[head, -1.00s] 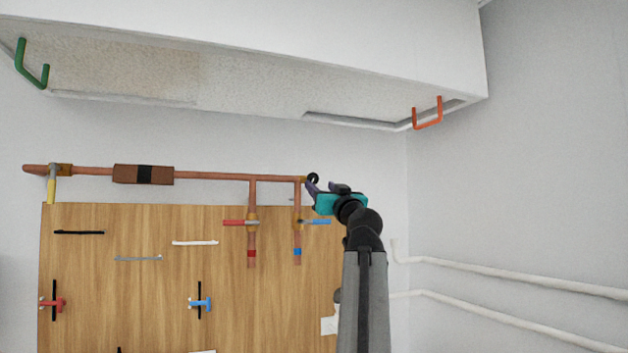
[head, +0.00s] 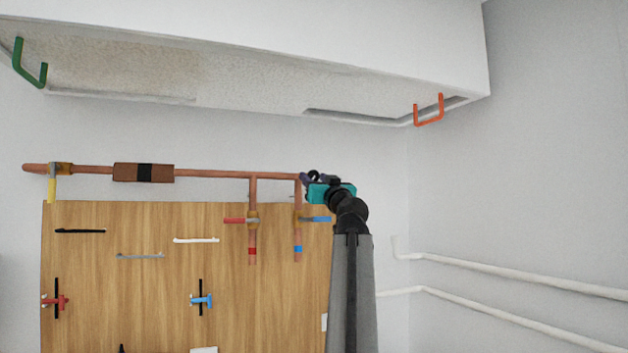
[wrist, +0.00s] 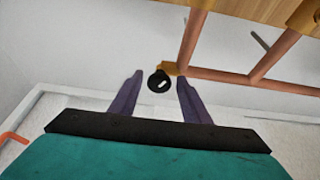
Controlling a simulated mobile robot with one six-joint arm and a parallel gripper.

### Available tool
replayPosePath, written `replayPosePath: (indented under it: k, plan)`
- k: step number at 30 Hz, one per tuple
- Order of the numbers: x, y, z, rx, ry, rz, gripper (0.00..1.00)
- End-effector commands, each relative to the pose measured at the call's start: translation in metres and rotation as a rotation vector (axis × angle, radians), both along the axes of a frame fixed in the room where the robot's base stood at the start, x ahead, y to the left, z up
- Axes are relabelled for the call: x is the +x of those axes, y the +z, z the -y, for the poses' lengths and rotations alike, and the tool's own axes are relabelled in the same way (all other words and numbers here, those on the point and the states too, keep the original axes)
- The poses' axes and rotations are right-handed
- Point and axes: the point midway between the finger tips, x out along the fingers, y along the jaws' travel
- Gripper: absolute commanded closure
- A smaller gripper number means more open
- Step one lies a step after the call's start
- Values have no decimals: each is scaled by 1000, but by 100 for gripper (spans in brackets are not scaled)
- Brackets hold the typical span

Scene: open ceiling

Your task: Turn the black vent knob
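The black vent knob (wrist: 158,81) is a small round knob with a white mark, on a brass fitting at the end of the copper pipe (wrist: 225,75). In the head view the knob (head: 313,176) shows at the pipe's right end, partly hidden by my gripper (head: 314,181). In the wrist view my gripper (wrist: 160,82) is open, with one purple finger on each side of the knob. There is a visible gap to the left finger and a smaller one to the right. I cannot tell whether the fingertips reach the knob in depth.
The copper pipe runs left above a wooden board (head: 130,275). Two branches drop from it, with a red-handled valve (head: 240,220) and a blue-handled valve (head: 315,219) close below my gripper. An orange handle (head: 429,111) hangs from the ceiling edge at upper right.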

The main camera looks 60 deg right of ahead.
Motion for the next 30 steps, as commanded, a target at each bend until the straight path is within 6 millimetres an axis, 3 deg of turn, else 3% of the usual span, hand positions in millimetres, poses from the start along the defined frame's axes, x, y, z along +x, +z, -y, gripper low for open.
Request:
replayPosePath:
  k: [1,6,7,12,30]
  plan:
    - [0,0,0,0,0,0,67]
    - [0,0,0,0,0,0,93]
    - [-2,-2,-15,-1,1,1,93]
    - [0,0,-2,4,2,2,93]
    - [-1,3,0,23,0,20,93]
